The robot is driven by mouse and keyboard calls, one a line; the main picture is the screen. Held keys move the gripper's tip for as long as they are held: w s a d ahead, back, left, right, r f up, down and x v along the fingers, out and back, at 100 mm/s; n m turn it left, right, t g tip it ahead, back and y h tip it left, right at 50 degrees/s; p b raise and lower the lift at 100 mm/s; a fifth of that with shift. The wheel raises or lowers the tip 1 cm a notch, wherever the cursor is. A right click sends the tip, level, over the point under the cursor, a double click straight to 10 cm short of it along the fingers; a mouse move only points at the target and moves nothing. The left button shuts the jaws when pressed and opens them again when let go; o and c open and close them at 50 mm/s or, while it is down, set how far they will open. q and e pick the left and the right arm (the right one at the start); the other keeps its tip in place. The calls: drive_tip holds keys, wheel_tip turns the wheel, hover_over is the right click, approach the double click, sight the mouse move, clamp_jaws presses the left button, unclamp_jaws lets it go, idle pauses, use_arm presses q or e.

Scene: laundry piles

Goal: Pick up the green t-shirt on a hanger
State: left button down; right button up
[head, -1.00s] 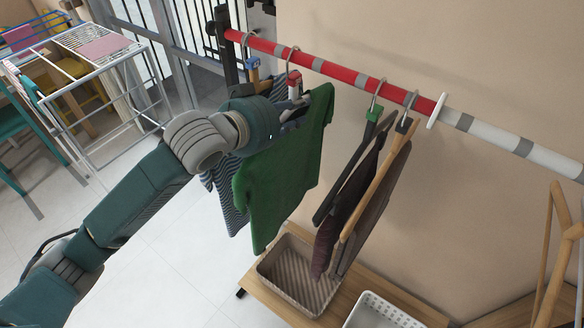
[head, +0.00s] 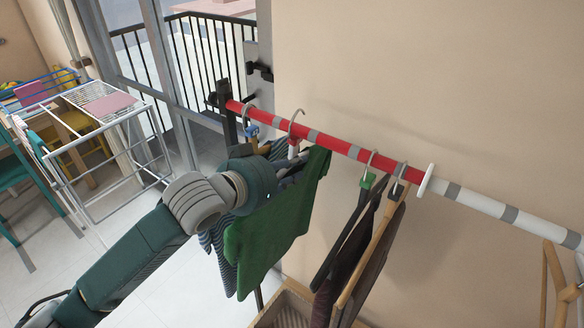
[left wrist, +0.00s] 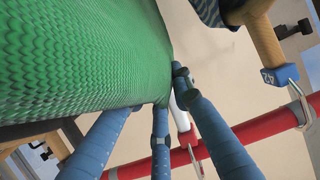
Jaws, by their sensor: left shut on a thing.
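The green t-shirt (head: 270,235) hangs on its hanger at the left part of the red rail (head: 340,146). Its metal hook (head: 297,116) shows above a red and white neck; the top of the hook stands clearly above the rail. My left gripper (head: 290,174) is shut at the upper part of this hanger and shirt; its fingertips are mostly hidden in the head view. In the left wrist view the green cloth (left wrist: 80,60) fills the left side, and my blue fingers (left wrist: 166,95) close at its edge by the hanger neck. My right gripper is not in view.
A striped garment (head: 214,238) hangs just behind, on a hanger with a blue tag (left wrist: 268,76). Dark garments (head: 345,255) hang to the right. A basket (head: 285,308) stands below. Empty wooden hangers (head: 553,285) are at far right. A drying rack (head: 110,125) stands at left.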

use_arm(q)
wheel_tip(320, 180, up, 2)
drive_tip(key=shift+r+p, duration=0.1)
drive_tip(key=shift+p, duration=0.45)
drive_tip(key=s+a+p, duration=0.3)
drive_tip(key=s+a, duration=0.7)
drive_tip(key=s, duration=0.4)
drive_tip(key=shift+s+a+f, duration=0.25)
drive_tip(key=shift+s+f, duration=0.05)
drive_tip(key=shift+f, duration=0.15)
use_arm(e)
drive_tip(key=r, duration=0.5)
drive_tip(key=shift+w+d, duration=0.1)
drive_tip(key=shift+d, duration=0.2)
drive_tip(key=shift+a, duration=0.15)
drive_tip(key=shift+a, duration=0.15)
